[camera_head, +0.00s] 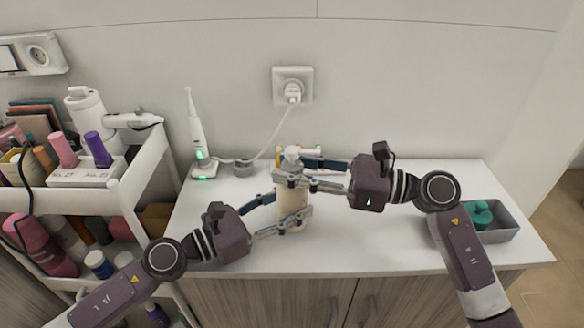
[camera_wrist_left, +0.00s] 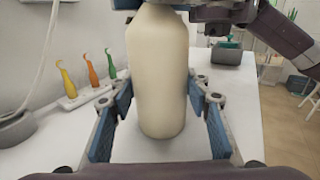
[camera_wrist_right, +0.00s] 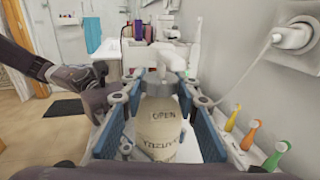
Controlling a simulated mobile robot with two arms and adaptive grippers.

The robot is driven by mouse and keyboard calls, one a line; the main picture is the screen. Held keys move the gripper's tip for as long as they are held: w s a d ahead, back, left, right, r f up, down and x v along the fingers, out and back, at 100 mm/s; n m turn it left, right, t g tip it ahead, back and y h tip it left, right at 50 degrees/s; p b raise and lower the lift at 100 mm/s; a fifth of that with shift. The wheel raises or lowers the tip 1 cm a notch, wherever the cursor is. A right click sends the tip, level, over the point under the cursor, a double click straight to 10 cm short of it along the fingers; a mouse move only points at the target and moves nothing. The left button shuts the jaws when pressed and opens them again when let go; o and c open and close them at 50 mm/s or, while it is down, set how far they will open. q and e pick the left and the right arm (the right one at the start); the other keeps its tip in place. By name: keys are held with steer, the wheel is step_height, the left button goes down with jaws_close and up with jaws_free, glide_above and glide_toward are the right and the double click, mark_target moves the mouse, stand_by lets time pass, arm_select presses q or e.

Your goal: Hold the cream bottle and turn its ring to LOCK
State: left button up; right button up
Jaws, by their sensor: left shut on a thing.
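The cream bottle (camera_head: 292,205) stands upright on the white counter, with a white pump head (camera_head: 292,155) on top. My left gripper (camera_head: 272,212) is shut on its body, with one finger on each side; the body also fills the middle of the left wrist view (camera_wrist_left: 158,70). My right gripper (camera_head: 305,172) is higher up, open, with its fingers on either side of the bottle's neck. No LOCK mark is readable.
An electric toothbrush (camera_head: 196,135) stands on its charger at the back left, its cord running to a wall socket (camera_head: 292,85). A holder with small coloured brushes (camera_wrist_left: 85,95) is behind the bottle. A grey tray (camera_head: 500,228) sits at right. A crowded cart (camera_head: 140,165) stands left.

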steer(key=c, duration=0.4)
steer(key=shift+f+n+g, duration=0.1)
steer(key=shift+n+g, duration=0.3)
steer(key=shift+g, duration=0.2)
steer(key=n+g, duration=0.2)
steer(key=g, duration=0.1)
steer(key=n+g, duration=0.2)
steer(key=g, duration=0.2)
steer(key=shift+w+n, duration=0.1)
steer(key=shift+n, duration=0.2)
steer(key=shift+n+g+h, duration=0.8)
steer(key=shift+n+g, duration=0.8)
steer(key=shift+g, duration=0.8)
steer(key=shift+f+n+g+h, duration=0.1)
steer(key=shift+n+g+h, duration=0.35)
steer(key=shift+g, duration=0.25)
steer(key=o, duration=1.2)
steer(key=shift+r, duration=0.2)
